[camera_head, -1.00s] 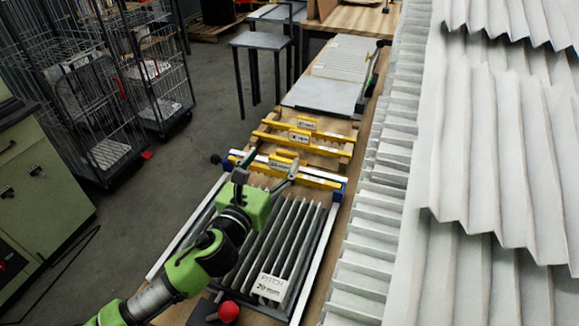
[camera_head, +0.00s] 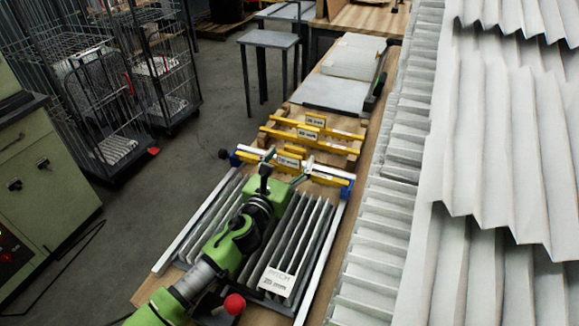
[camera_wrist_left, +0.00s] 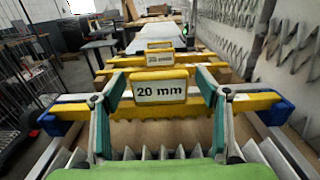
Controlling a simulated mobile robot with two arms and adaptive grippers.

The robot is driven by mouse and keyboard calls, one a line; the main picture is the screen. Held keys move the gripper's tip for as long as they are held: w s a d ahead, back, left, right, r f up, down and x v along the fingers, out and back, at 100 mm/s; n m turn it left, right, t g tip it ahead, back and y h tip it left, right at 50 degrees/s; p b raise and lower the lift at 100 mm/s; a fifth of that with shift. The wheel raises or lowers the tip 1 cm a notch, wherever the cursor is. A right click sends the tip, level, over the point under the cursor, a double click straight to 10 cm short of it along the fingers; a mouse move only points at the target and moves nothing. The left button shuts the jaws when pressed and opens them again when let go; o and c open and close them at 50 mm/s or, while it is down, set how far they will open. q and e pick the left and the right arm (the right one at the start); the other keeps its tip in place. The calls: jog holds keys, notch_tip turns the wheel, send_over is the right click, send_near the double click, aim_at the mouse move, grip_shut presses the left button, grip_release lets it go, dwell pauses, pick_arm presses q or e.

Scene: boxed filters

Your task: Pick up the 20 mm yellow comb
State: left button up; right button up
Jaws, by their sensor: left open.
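The 20 mm yellow comb (camera_head: 325,178) lies across the far end of the pleat frame, between its blue end blocks. In the left wrist view it is a yellow bar (camera_wrist_left: 254,102) with a raised handle carrying a "20 mm" label (camera_wrist_left: 160,90). My left gripper (camera_head: 288,164) is open. In the left wrist view its fingers (camera_wrist_left: 160,98) stand on either side of the handle, overlapping the bar in the picture. I cannot tell whether they touch it. The handle is not gripped. My right gripper is not in view.
Two more yellow combs (camera_head: 322,134) lie just beyond on wooden rests. Grey pleats (camera_head: 305,232) with a "PITCH" card (camera_head: 278,281) fill the frame below my arm. A red knob (camera_head: 234,304) stands near the front. Tall white pleated filters (camera_head: 500,130) crowd the right side.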

pick_arm(q)
jog(key=shift+c, duration=0.7)
jog(key=c, duration=1.2)
jog(key=shift+c, duration=0.8)
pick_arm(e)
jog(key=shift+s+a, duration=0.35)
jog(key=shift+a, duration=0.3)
pick_arm(q)
jog(key=shift+r, duration=0.15)
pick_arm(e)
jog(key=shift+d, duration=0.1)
